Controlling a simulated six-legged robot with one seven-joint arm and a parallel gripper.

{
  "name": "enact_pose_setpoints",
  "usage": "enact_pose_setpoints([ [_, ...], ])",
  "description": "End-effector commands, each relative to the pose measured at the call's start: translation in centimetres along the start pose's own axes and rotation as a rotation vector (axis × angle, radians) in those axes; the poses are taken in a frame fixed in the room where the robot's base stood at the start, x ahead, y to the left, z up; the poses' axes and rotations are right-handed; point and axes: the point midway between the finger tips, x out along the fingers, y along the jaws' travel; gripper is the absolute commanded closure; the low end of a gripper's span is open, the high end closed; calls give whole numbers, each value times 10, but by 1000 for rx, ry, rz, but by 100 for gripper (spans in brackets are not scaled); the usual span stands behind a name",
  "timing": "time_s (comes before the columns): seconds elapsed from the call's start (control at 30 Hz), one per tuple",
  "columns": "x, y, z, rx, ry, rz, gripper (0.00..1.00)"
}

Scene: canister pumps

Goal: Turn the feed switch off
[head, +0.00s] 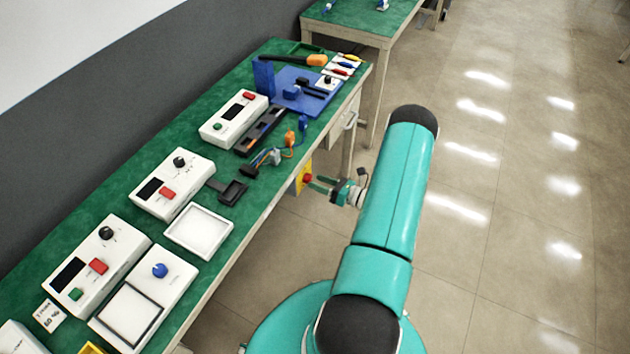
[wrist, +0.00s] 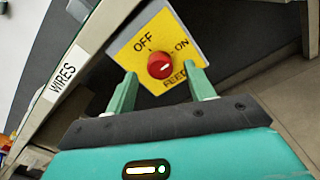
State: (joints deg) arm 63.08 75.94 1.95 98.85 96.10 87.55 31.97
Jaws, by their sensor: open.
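The feed switch is a round red knob (wrist: 161,65) on a yellow plate (wrist: 126,54) marked OFF, ON and FEED in the wrist view. A small pale mark on the knob slants toward the right, nearer the ON side, but its exact setting is hard to read. My gripper (wrist: 159,76) is open, with one green finger on each side of the knob's lower part. I cannot tell whether the fingers touch it. In the head view, the red knob (head: 308,178) is on the bench's front side, and my gripper (head: 318,185) is just right of it.
The green bench (head: 110,190) carries several white control boxes, a white tray (head: 199,230) and loose cables. A WIRES label (wrist: 62,77) is on the bench edge left of the switch. The floor (head: 500,220) to the right is clear.

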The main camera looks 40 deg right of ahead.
Motion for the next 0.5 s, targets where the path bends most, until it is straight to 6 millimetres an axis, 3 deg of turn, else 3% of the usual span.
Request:
enact_pose_setpoints([
  [0.2,20,0,0,0,0,1,46],
  [0.47,22,0,0,0,0,1,46],
  [0.5,22,0,0,0,0,1,52],
])
